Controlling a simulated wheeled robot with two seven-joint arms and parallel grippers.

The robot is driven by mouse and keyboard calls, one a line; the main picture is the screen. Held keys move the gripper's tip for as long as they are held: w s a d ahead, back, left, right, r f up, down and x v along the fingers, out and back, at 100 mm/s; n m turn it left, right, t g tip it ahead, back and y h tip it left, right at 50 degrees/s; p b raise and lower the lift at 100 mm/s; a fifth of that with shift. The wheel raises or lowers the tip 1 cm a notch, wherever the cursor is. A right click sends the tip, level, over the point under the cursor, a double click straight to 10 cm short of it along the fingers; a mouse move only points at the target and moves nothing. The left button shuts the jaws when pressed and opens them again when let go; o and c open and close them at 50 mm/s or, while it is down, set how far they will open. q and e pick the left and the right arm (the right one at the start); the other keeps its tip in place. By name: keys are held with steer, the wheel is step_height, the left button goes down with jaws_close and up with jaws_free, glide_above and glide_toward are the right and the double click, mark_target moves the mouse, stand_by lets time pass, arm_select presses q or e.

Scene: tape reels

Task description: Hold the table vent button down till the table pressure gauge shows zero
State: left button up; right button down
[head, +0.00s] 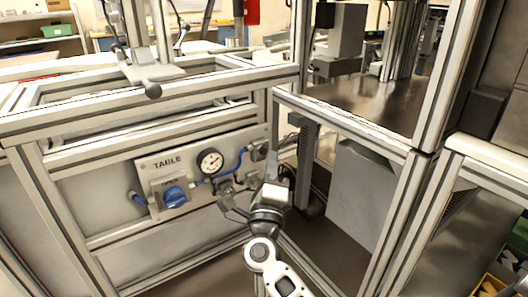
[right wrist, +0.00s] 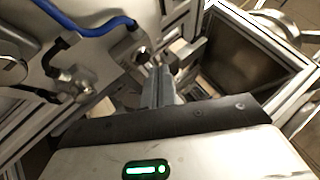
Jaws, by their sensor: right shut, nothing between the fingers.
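The panel marked TABLE (head: 168,161) is on the machine frame at the left in the head view. Its round white pressure gauge (head: 210,161) has a dark needle, too small to read. A blue knob (head: 174,196) sits below and left of the gauge. Metal fittings (head: 226,185) lie below and right of the gauge; I cannot tell which part is the vent button. My right gripper (head: 238,206) is in front of the panel's lower right. In the right wrist view its fingers (right wrist: 160,84) are shut and empty, near the fittings (right wrist: 77,86); contact cannot be told. My left gripper is not in view.
A blue hose (head: 230,168) runs from the gauge to a fitting (head: 258,152) at the panel's right; it also shows in the right wrist view (right wrist: 90,27). Frame bars (head: 290,170) and an open bay with a grey plate (head: 360,195) stand right of my arm.

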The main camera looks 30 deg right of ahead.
steer(key=shift+w, duration=0.1)
stand_by(0.3)
steer(key=shift+w, duration=0.35)
steer(key=shift+w, duration=0.35)
stand_by(0.6)
stand_by(1.4)
stand_by(1.4)
steer(key=shift+s, duration=0.8)
